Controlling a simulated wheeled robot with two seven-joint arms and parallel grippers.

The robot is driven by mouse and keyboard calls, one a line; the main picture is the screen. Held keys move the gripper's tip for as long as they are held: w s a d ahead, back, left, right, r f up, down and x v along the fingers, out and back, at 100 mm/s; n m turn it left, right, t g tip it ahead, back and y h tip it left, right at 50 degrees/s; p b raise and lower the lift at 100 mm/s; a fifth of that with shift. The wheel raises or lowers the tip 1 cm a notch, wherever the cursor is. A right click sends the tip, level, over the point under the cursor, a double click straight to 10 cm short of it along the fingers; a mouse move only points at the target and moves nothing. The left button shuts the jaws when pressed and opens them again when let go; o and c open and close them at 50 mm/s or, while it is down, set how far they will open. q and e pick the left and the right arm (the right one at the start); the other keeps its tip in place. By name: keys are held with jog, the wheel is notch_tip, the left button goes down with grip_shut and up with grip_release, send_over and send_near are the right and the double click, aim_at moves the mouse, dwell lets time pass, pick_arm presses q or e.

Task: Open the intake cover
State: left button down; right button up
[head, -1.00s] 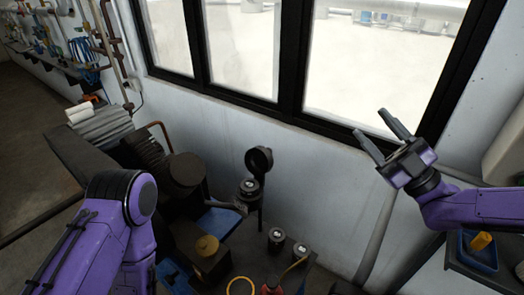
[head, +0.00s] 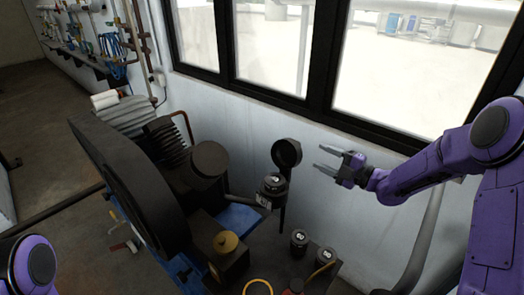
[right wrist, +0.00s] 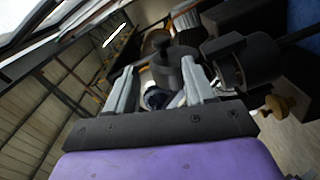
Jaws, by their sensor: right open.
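A black round cup-like piece (head: 286,153) stands on a dark upright by the wall in the head view. It may be the intake cover, but I cannot tell for sure. A dark cylinder with a pale-marked top (head: 274,184) sits just below it. My right gripper (head: 318,158) is open and empty, a short way right of the black piece, with its fingers pointing left toward it. In the right wrist view, dark round parts (right wrist: 168,68) show beyond and between the open fingers (right wrist: 158,74). My left gripper is out of view.
A compressor with a large dark flywheel (head: 130,185) and finned cylinders fills the left. A brass-coloured knob (head: 226,242) tops a dark block. Two small black cylinders (head: 299,240) (head: 325,258) stand on the bench at the front. The windowed wall (head: 235,125) runs close behind.

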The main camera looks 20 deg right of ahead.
aim_at(297, 146)
jog(key=p+x, duration=0.3)
jog(key=x, duration=0.7)
jog(key=shift+w+f, duration=0.15)
jog(key=shift+c, duration=0.4)
